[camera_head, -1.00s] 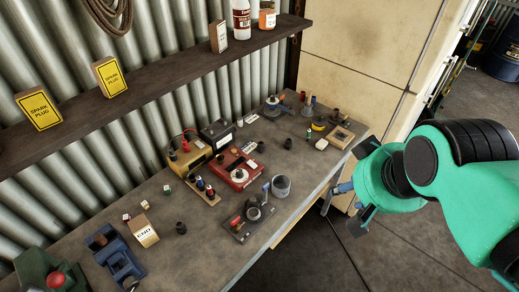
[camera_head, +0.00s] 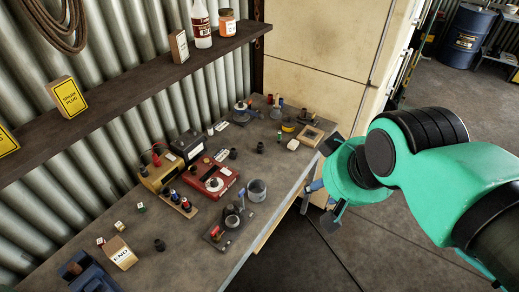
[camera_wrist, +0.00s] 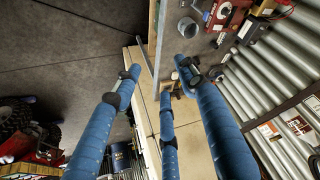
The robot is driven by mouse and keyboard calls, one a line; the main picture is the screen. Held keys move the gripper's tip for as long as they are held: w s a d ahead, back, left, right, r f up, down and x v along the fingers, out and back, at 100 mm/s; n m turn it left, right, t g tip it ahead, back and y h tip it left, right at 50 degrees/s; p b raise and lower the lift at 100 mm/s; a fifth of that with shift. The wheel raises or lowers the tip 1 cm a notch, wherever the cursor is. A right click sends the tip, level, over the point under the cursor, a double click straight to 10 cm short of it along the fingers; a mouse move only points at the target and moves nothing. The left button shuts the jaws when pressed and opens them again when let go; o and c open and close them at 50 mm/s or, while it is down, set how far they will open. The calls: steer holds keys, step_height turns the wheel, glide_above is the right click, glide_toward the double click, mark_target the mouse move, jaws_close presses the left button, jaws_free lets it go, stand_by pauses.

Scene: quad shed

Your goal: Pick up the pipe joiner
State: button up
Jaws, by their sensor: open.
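Several short dark cylinders stand on the workbench (camera_head: 205,240), and I cannot tell for certain which is the pipe joiner. One dark cylinder (camera_head: 159,244) stands alone near the END box, another (camera_head: 260,147) farther back. A wider grey open-topped cylinder (camera_head: 256,190) stands near the bench's front edge; it also shows in the wrist view (camera_wrist: 187,27). My gripper (camera_head: 318,185) is off the bench's right front edge, apart from all these objects. In the wrist view its three blue fingers (camera_wrist: 160,78) are spread, with nothing held between them.
The END box (camera_head: 121,252) is at front left. A shelf (camera_head: 130,85) overhangs the back.

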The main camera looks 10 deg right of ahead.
stand_by(0.3)
steer(key=shift+o, duration=1.1)
